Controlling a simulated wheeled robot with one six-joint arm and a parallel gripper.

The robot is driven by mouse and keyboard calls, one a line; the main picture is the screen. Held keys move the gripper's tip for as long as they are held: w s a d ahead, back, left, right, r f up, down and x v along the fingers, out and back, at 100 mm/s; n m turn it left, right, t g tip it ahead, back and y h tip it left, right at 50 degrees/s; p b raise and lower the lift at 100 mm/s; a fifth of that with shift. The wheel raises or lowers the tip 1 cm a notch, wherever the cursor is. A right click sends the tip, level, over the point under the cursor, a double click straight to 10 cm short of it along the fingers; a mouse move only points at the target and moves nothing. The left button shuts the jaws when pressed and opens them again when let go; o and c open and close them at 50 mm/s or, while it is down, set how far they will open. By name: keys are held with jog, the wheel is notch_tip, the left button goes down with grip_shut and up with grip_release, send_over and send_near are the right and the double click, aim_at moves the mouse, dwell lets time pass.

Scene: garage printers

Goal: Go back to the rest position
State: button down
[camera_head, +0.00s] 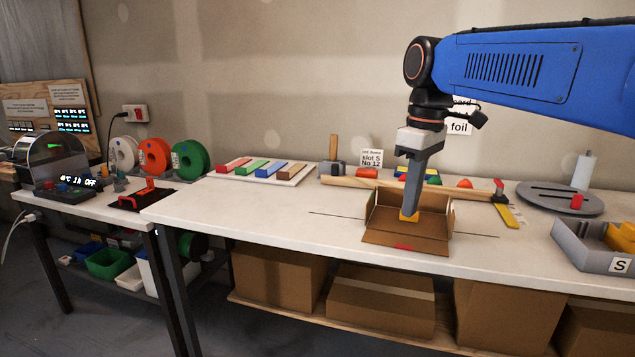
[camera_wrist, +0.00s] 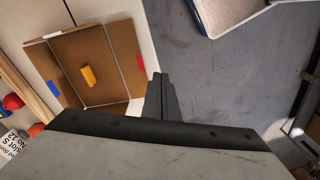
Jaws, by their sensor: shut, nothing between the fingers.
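My gripper (camera_head: 408,208) points down over the open cardboard box (camera_head: 400,238) on the white workbench, with its fingers shut and empty. A small yellow block (camera_head: 409,216) shows just at the fingertips in the head view. In the wrist view the yellow block (camera_wrist: 88,75) lies on the floor of the box (camera_wrist: 122,45), apart from my fingers (camera_wrist: 160,97). The box flaps are open, with a red mark on one flap and a blue mark on another.
Behind the box lie a wooden rail (camera_head: 370,182) and colored pieces. A white tray of colored bars (camera_head: 262,170) is to the left. A grey round plate (camera_head: 555,198) and a grey bin marked S (camera_head: 590,250) are to the right.

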jog(key=s+d+f+m+t, duration=0.2)
jog(key=s+d+f+m, duration=0.3)
jog(key=s+f, duration=0.4)
jog(key=s+d+f+m+t, duration=0.2)
jog(key=s+d+f+m, duration=0.2)
jog(key=s+f, duration=0.6)
notch_tip(320, 180, down, 4)
jog(key=shift+s+d+m+t+h, duration=0.25)
jog(key=shift+d+m+t+h, duration=0.05)
jog(key=shift+d+m+h, duration=0.1)
